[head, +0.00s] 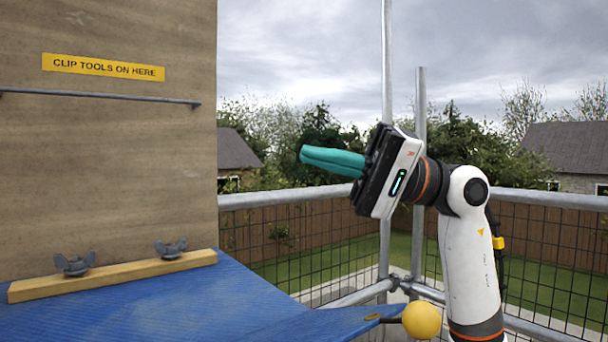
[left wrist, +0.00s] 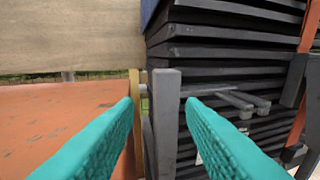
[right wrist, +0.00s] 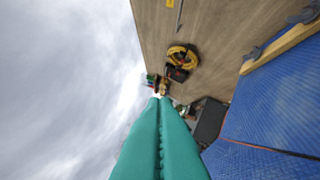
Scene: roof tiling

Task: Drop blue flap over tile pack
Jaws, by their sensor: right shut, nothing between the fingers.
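The blue flap (head: 190,300) spreads out from a wooden batten (head: 115,275) on the board, at the lower left of the head view. A yellow ball (head: 421,320) is at its right corner. The flap also shows at the right of the right wrist view (right wrist: 275,110). My right gripper (head: 303,156) is shut and empty, raised above the flap and apart from it. The tile pack (left wrist: 225,50), a stack of dark slabs, shows in the left wrist view. My left gripper (left wrist: 165,105) is open, facing the pack's side. It is outside the head view.
A plywood board (head: 110,190) with a metal rail (head: 100,97) stands at the left. Mesh guardrails (head: 310,235) and upright poles (head: 386,90) are behind my right arm. A grey post (left wrist: 166,120) shows between my left fingers. A yellow coiled item (right wrist: 182,58) is by the board.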

